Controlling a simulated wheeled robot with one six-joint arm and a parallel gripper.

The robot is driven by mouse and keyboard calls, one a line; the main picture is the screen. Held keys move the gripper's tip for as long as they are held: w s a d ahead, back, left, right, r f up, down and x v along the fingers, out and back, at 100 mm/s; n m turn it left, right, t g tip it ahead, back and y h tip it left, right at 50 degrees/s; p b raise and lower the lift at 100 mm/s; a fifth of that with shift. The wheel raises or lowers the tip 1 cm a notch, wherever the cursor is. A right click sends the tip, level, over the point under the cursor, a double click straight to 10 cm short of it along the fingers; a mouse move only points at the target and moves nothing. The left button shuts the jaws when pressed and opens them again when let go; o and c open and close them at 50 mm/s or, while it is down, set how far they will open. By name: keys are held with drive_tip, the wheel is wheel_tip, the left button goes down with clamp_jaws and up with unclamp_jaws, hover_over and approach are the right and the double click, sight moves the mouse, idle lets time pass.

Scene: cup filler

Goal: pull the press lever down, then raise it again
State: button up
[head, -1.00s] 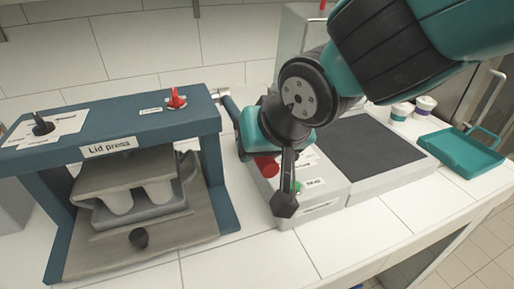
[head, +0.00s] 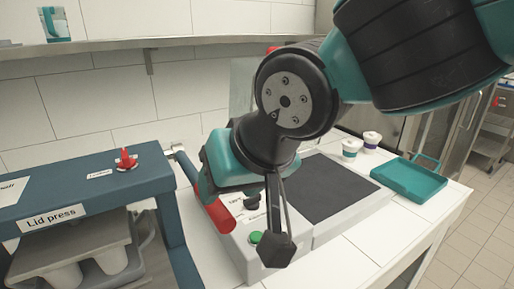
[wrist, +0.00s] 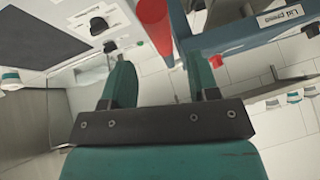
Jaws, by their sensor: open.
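The lid press (head: 75,185) is a blue frame at the left of the head view. The red handle (wrist: 155,25) shows beyond the fingertips, roughly in line with the gap. In the head view my gripper's teal body is just above and right of the handle and hides its upper part; the fingertips are hidden there.
A grey box with a green button (head: 256,238) and a black knob stands close beside the handle. A dark mat (head: 325,185), two small cups (head: 360,145) and a teal tray (head: 410,180) lie to the right. A wall shelf (head: 200,40) runs behind.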

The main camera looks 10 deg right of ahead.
drive_tip(key=p+v, duration=0.5)
drive_tip(key=v, duration=0.4)
drive_tip(key=shift+r, duration=0.35)
drive_tip(key=shift+s+d+f, duration=0.15)
drive_tip(key=shift+d, duration=0.05)
